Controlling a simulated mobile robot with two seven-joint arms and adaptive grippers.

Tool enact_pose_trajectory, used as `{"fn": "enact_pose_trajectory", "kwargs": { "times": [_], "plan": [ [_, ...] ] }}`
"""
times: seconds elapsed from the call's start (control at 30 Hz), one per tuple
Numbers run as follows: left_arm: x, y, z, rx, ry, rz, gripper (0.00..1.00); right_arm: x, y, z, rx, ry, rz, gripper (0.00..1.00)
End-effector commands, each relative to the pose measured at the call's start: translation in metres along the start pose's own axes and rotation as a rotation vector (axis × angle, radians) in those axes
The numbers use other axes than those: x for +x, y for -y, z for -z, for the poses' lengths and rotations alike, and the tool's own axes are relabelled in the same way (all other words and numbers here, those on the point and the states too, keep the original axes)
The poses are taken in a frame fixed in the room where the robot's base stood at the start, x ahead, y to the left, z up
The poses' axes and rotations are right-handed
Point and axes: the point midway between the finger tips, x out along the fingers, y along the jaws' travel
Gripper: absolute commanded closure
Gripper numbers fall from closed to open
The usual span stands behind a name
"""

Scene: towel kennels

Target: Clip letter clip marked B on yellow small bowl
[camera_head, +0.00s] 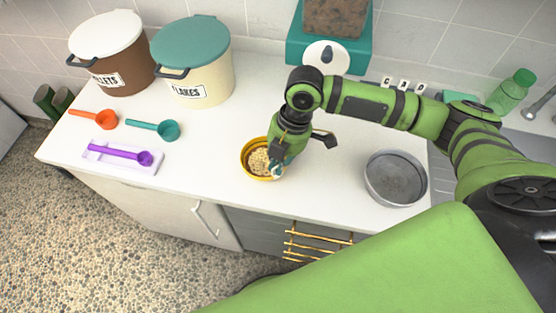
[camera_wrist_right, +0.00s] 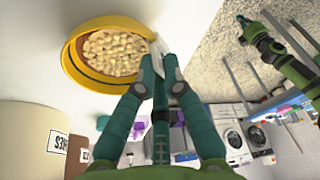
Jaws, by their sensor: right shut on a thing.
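The small yellow bowl (camera_head: 246,166) stands on the white counter, filled with pale pellets. It also shows in the right wrist view (camera_wrist_right: 72,62). My right gripper (camera_head: 277,168) is at the bowl's right rim, and in the wrist view its fingertips (camera_wrist_right: 160,62) are shut on a white clip (camera_wrist_right: 157,45). The clip is at the bowl's rim; I cannot tell whether it grips the rim, and its letter is not readable. Other letter clips (camera_head: 403,85) marked C, A and D stand at the back right. My left gripper (camera_wrist_right: 243,22) shows small in the wrist view, its opening unclear.
A grey metal bowl (camera_head: 396,178) stands to the right. Orange (camera_head: 106,119), teal (camera_head: 168,130) and purple (camera_head: 145,158) scoops lie left, the purple one on a white tray (camera_head: 100,157). Brown (camera_head: 125,73) and cream (camera_head: 205,80) bins stand behind. The counter between scoops and yellow bowl is clear.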

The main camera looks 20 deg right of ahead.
Motion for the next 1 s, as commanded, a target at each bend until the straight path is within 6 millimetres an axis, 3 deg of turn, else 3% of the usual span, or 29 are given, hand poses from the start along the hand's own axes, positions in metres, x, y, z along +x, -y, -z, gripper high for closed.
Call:
{"fn": "enact_pose_trajectory", "kwargs": {
  "times": [0.83, 0.9, 1.0],
  "plan": [
    [-0.0063, 0.0002, 0.0007, -0.001, 0.0, 0.0, 1.0, 0.0029, 0.0008, -0.0013, 0.0, 0.0, 0.001, 1.0],
    [-0.0063, 0.0003, 0.0007, -0.001, 0.0, 0.0, 1.0, 0.0028, 0.0008, -0.0013, 0.0, 0.0, 0.001, 0.66],
    [-0.0063, 0.0003, 0.0008, -0.001, 0.0, 0.0, 1.0, 0.0028, 0.0008, -0.0012, 0.0, 0.0, 0.0, 0.62]
  ]
}}
